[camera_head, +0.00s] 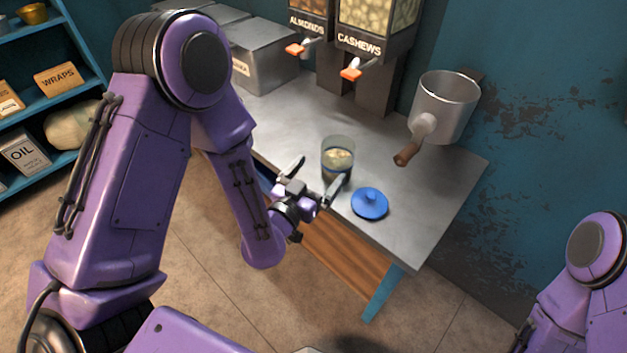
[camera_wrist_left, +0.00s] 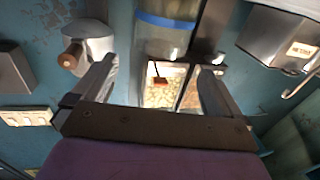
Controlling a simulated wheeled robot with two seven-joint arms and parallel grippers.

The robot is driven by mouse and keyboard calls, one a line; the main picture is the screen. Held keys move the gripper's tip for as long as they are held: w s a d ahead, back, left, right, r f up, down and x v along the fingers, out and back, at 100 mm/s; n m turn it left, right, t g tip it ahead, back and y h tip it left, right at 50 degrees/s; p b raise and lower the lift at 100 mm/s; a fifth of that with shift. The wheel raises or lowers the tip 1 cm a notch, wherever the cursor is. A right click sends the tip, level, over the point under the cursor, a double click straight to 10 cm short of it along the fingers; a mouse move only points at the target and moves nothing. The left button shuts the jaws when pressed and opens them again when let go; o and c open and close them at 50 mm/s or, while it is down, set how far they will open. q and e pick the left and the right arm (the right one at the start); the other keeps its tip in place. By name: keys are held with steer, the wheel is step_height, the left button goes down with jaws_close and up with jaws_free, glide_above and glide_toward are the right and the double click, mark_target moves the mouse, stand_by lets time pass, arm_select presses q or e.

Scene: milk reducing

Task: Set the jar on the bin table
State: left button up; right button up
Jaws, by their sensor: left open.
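The glass jar (camera_head: 338,150), with pale pieces inside, stands upright on the grey metal-topped table (camera_head: 420,195). Its blue lid (camera_head: 370,204) lies on the table beside it, toward the front edge. My left gripper (camera_head: 319,172) is open and empty just in front of the jar. One fingertip overlaps the jar's lower part in the head view; I cannot tell if it touches. In the left wrist view, clear glass with a blue band (camera_wrist_left: 165,38), seemingly the jar, shows beyond the fingers. My right gripper is out of view; only part of that arm shows at right.
Dispensers marked almonds (camera_head: 310,15) and cashews (camera_head: 375,22) stand at the back with orange levers. Grey metal boxes (camera_head: 262,60) stand at back left. Blue shelves (camera_head: 75,75) are far left. The table's right front is clear.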

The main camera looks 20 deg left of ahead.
arm_select(q)
steer(key=s+a+f+n+g+y, duration=0.2)
steer(key=s+a+f+g, duration=0.3)
steer(key=f, duration=0.4)
steer(key=s+a+f+n+g+y, duration=0.2)
steer(key=s+f+g, duration=0.1)
steer(key=s+f, duration=0.55)
steer(key=s+a+f+n+g+y, duration=0.1)
steer(key=s+a+f+n+g, duration=0.1)
steer(key=s, duration=0.4)
steer(key=s+a+f+n+g+y, duration=0.1)
steer(key=s+a+f+n+g, duration=0.1)
steer(key=s+f, duration=0.5)
steer(key=a+g, duration=0.1)
steer(key=g, duration=0.1)
steer(key=shift+s+a+f+n+g, duration=0.15)
steer(key=shift+s+a+n+g, duration=0.1)
steer(key=shift+a+n+g, duration=0.05)
